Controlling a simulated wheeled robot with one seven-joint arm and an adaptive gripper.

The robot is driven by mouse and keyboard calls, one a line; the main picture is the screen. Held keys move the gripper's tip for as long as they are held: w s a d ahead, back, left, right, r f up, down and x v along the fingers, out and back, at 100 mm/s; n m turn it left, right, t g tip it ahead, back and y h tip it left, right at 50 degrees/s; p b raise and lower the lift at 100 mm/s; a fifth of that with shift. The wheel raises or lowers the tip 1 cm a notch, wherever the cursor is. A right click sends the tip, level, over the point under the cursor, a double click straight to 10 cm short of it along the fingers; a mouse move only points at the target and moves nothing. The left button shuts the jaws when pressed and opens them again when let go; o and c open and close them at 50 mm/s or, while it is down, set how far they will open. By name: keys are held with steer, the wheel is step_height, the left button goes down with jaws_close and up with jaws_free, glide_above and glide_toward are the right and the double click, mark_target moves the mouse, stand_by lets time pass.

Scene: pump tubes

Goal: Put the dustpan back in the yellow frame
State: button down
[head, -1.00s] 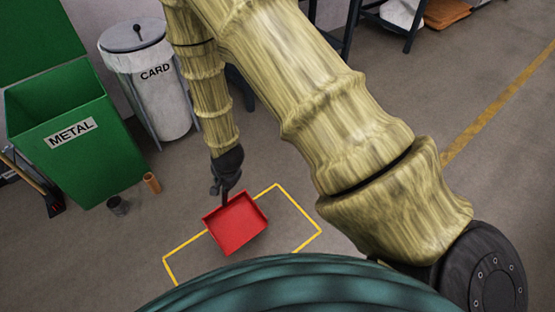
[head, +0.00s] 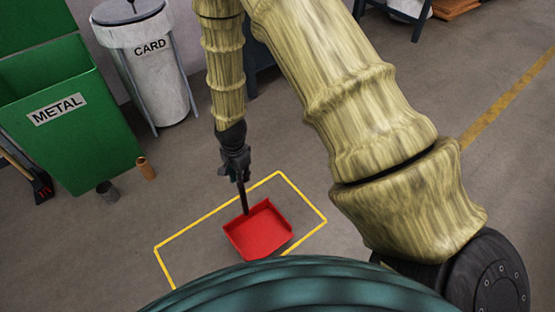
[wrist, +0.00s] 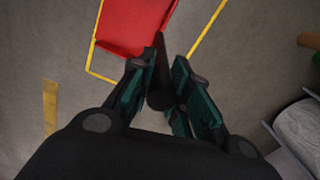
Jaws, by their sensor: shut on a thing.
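The red dustpan (head: 259,232) is at the yellow frame (head: 205,217) marked on the floor. In the head view its pan lies over the frame's right part, inside the outline or nearly so; I cannot tell whether it touches the floor. My gripper (head: 238,179) is above it, shut on its dark handle. In the wrist view the handle (wrist: 160,75) runs between the fingers (wrist: 160,100) to the red pan (wrist: 134,24). Yellow lines (wrist: 207,30) show beside the pan. The frame's front side is hidden by my body.
A green METAL bin (head: 70,120) and a white CARD bin (head: 150,70) stand at the back left. A grey can (head: 107,191) and a brown can (head: 146,168) are on the floor before them. A broom (head: 38,185) is at the left edge. Floor around the frame is clear.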

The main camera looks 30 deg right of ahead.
steer(key=w+d+f+b, duration=0.2)
steer(key=w+d+b, duration=0.1)
steer(key=d, duration=0.4)
steer(key=w+d+f+b, duration=0.3)
steer(key=w+d, duration=0.1)
steer(key=d, duration=0.3)
steer(key=shift+b, duration=0.35)
steer(key=shift+d, duration=0.1)
steer(key=c, duration=1.3)
jaws_free()
steer(key=shift+c, duration=0.2)
